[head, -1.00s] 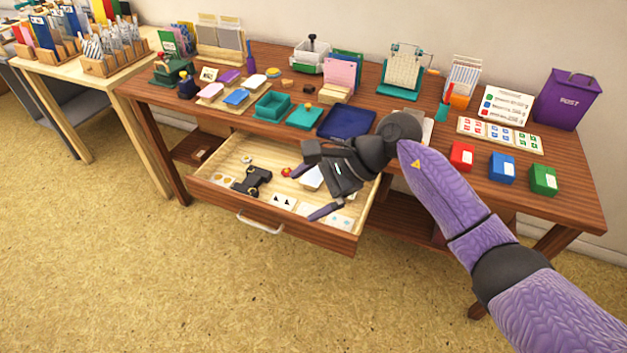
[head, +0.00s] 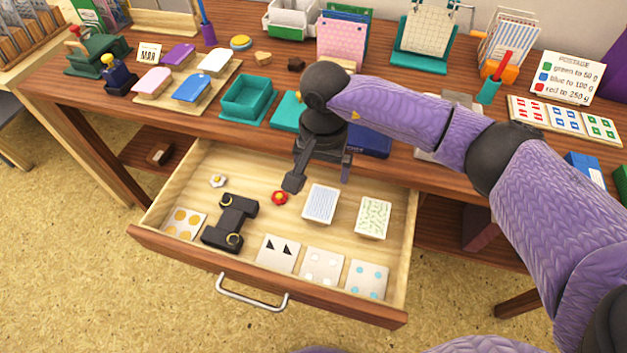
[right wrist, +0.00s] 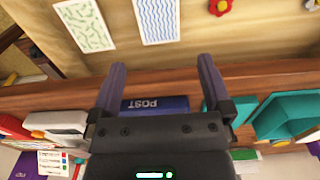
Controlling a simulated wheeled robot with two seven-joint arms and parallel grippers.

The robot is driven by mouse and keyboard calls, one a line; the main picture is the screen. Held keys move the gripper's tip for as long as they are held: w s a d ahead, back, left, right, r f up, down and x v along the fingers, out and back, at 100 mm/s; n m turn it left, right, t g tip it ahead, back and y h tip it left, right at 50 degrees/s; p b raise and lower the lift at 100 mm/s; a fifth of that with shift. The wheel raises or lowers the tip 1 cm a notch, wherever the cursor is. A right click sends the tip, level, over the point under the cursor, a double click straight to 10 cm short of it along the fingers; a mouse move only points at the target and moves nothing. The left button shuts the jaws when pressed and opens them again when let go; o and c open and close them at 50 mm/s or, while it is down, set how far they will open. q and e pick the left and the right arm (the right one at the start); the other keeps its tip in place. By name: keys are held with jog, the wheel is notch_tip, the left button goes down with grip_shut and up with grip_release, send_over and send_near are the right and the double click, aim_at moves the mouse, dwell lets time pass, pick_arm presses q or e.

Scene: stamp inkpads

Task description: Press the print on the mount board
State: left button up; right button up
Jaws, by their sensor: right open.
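A white card with blue wavy lines (head: 320,204) and a white card with green sprigs (head: 373,218) lie side by side in the open drawer. I cannot tell which thing is the print or the mount board. Both cards also show at the top of the right wrist view, the blue one (right wrist: 157,20) and the green one (right wrist: 83,25). My right gripper (head: 319,174) is open and empty above the drawer's back edge, just behind the blue card. Its two fingers (right wrist: 162,68) stand wide apart in the right wrist view. My left gripper is not in view.
The drawer (head: 170,243) also holds a black tool with gold rings (head: 230,222), a red flower piece (head: 279,198) and several patterned tiles along its front. On the tabletop are a teal tray (head: 247,99), several coloured inkpads and a dark blue POST pad (head: 372,143) beside my arm.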

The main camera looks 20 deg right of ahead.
aim_at(321, 203)
jog(key=shift+s+f+b, duration=0.15)
jog(key=shift+f+b, duration=0.2)
jog(key=shift+f, duration=0.2)
jog(key=shift+s+f+b, duration=0.15)
jog(key=shift+f+b, duration=0.15)
jog(key=shift+f, duration=0.2)
notch_tip(321, 203, down, 8)
jog(key=b, duration=0.5)
jog(key=shift+r, duration=0.15)
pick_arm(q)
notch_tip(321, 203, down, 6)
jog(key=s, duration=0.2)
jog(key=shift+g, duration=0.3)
pick_arm(e)
jog(key=shift+c, duration=0.3)
